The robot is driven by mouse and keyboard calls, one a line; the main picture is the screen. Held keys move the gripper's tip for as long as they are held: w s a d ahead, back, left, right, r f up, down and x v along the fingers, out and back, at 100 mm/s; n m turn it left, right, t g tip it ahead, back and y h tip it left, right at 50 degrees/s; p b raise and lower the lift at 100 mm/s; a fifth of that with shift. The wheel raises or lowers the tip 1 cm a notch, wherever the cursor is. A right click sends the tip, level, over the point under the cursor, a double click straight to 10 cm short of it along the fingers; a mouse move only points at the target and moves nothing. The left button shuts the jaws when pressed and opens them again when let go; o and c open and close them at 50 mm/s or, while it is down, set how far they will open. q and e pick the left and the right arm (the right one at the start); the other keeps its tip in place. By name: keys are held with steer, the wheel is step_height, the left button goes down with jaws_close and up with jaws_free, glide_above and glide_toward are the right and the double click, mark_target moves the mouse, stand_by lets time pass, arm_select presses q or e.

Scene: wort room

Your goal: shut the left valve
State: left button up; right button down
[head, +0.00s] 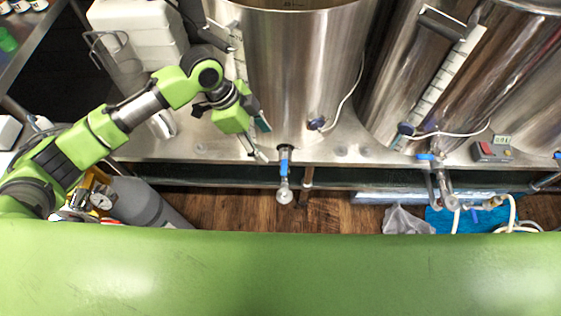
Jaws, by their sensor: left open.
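The left valve (284,168) sticks out from the front of the left steel kettle (300,70). Its blue handle lies along the outlet pipe, which ends in a round fitting (284,196). My left gripper (262,155) is open, just to the left of the valve, with its fingers pointing towards it. It appears apart from the handle, and I see nothing between the fingers. My right gripper is out of view.
Another valve with a blue handle (426,157) is on the right. White containers (140,35) stand at the upper left. A small red-and-grey meter (492,151) sits on the steel bench at right.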

mark_target(283, 166)
arm_select(q)
steer(key=x, duration=1.2)
steer(key=shift+d+f, duration=0.2)
steer(key=shift+f, duration=0.05)
steer(key=c, duration=1.6)
steer(key=shift+a, duration=0.1)
